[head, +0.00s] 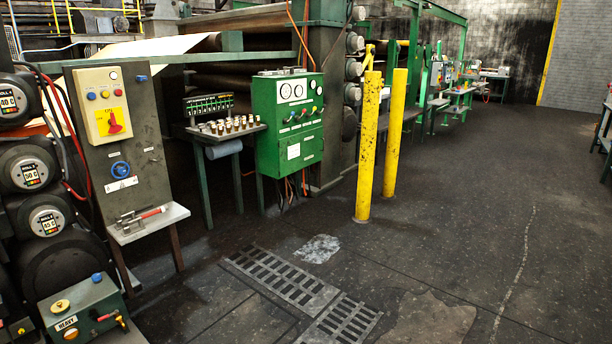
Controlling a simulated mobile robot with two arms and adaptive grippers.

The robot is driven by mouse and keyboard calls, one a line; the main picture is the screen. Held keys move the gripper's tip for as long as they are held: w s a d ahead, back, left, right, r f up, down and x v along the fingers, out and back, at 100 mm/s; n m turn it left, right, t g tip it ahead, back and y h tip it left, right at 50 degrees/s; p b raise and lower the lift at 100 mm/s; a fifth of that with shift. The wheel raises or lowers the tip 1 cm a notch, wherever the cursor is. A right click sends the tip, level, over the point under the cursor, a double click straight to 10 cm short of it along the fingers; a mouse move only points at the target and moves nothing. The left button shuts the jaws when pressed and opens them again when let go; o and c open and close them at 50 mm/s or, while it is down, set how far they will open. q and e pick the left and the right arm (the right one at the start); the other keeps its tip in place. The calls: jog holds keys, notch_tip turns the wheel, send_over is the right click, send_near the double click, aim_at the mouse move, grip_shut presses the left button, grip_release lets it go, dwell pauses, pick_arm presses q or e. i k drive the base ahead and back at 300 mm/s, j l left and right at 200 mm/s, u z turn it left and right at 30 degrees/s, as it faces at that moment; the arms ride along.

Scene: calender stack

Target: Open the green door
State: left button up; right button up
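A green cabinet (289,125) with gauges, small knobs and a white label stands near the middle of the head view. Its front lower panel (303,149) looks like a green door and appears closed. I cannot make out a handle or hinge clearly at this size. Neither of my grippers shows in the head view.
Two yellow posts (369,150) stand right of the cabinet. A bench with small parts (226,128), a grey panel with a red switch (113,122) and a green box (82,310) are at left. Floor grates (282,280) lie in front; open floor (480,220) is at right.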

aim_at(303, 149)
jog(key=i, duration=3.1)
jog(key=i+l+u, duration=0.25)
jog(key=i, duration=0.65)
jog(key=i+l, duration=0.1)
